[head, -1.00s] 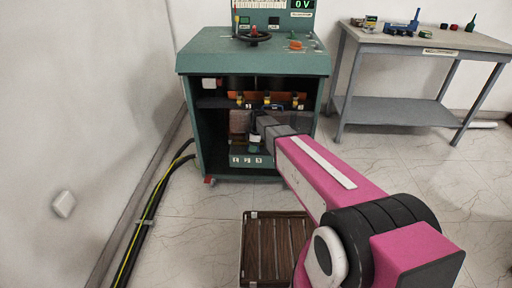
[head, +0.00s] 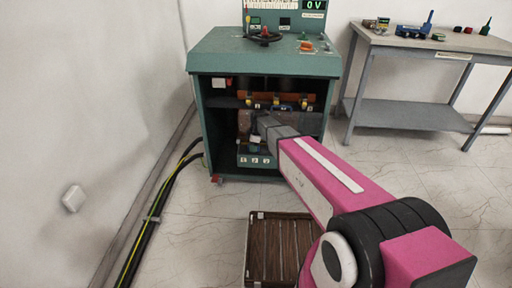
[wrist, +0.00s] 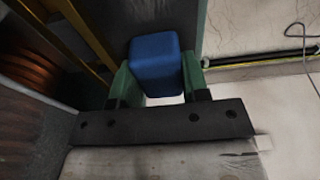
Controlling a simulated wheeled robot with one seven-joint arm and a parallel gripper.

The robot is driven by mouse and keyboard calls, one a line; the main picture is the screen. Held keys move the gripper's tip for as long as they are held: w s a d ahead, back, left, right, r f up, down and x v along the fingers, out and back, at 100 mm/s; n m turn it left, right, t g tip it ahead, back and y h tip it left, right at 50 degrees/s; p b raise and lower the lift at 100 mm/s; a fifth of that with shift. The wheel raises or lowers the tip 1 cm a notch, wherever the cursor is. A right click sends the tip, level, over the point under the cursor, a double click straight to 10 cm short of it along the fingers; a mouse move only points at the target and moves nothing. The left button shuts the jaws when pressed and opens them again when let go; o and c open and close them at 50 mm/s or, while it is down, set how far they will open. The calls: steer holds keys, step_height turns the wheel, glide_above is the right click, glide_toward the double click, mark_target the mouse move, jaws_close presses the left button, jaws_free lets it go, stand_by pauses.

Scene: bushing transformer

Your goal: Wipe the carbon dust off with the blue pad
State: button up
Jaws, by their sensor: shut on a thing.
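The blue pad (wrist: 155,64) is held between the two green fingers of my gripper (wrist: 157,82) in the wrist view. In the head view my gripper (head: 262,124) reaches into the open front of the green cabinet (head: 264,66), in front of its inner parts. The pad cannot be made out in the head view. I cannot pick out carbon dust in either view. Brown coil-like windings (wrist: 30,70) stand left of the pad in the wrist view, apart from it.
The cabinet has a handwheel (head: 264,37) and a display reading 0 V (head: 313,5) on top. A brown slatted crate (head: 262,250) lies on the floor in front. Black and yellow cables (head: 160,196) run along the left wall. A grey workbench (head: 415,119) with tools stands at right.

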mark_target(245, 149)
steer(key=shift+a, duration=0.85)
steer(key=shift+w+a+f, duration=0.1)
steer(key=shift+a+f, duration=0.05)
steer(key=shift+a, duration=1.2)
steer(key=shift+r, duration=1.3)
steer(key=s, duration=1.2)
steer(key=shift+a, duration=0.15)
